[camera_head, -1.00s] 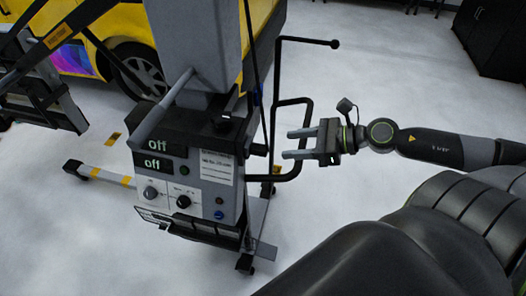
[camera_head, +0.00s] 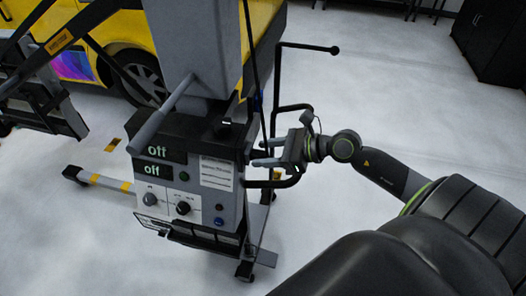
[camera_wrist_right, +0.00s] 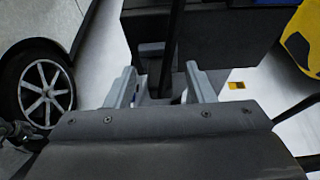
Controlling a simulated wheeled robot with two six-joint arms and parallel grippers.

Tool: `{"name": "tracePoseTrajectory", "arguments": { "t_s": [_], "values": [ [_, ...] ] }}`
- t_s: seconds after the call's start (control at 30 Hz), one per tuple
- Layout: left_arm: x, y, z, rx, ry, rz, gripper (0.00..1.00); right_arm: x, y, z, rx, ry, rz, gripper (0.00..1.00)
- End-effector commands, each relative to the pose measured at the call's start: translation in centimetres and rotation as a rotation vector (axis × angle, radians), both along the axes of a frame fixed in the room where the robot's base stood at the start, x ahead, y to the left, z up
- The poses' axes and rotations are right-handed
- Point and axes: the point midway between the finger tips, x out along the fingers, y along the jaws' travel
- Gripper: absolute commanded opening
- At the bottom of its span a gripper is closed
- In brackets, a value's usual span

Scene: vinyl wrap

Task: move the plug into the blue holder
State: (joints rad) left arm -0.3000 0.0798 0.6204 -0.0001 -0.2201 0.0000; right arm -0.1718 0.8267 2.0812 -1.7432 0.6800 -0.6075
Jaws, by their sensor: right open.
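My right gripper (camera_head: 255,153) reaches in from the right, open, with its two fingers pointing left at the right side of the grey machine (camera_head: 228,207). In the right wrist view its fingers (camera_wrist_right: 161,78) stand apart with a dark upright rod or cable (camera_wrist_right: 170,45) showing between and beyond them. I cannot tell whether they touch anything. A small dark blue piece (camera_head: 258,101), possibly the blue holder, shows beside the machine's column, above the gripper. I cannot make out the plug for certain. My left gripper is not in view.
The machine has a black bent handle (camera_head: 291,181) below the gripper and a thin rod (camera_head: 310,46) above it. A yellow vehicle (camera_head: 118,30) stands behind. Black cabinets (camera_head: 495,45) stand at the far right. The floor between is clear.

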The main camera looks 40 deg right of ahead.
Motion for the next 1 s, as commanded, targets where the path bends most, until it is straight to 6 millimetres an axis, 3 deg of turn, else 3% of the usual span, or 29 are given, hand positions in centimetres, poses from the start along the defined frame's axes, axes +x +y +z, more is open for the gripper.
{"name": "tracePoseTrajectory", "arguments": {
  "t_s": [0.5,0.87,0.9,1.0],
  "values": [
    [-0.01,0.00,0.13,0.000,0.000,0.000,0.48,0.68,0.64,-0.36,0.000,0.001,0.001,0.49],
    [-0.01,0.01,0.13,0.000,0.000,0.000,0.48,0.67,0.63,-0.37,0.000,0.001,0.001,0.02],
    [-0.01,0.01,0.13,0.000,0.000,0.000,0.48,0.66,0.63,-0.36,0.000,0.001,0.001,0.19],
    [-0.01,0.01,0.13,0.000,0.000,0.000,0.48,0.66,0.63,-0.36,0.000,0.001,0.001,0.06]
  ]
}}
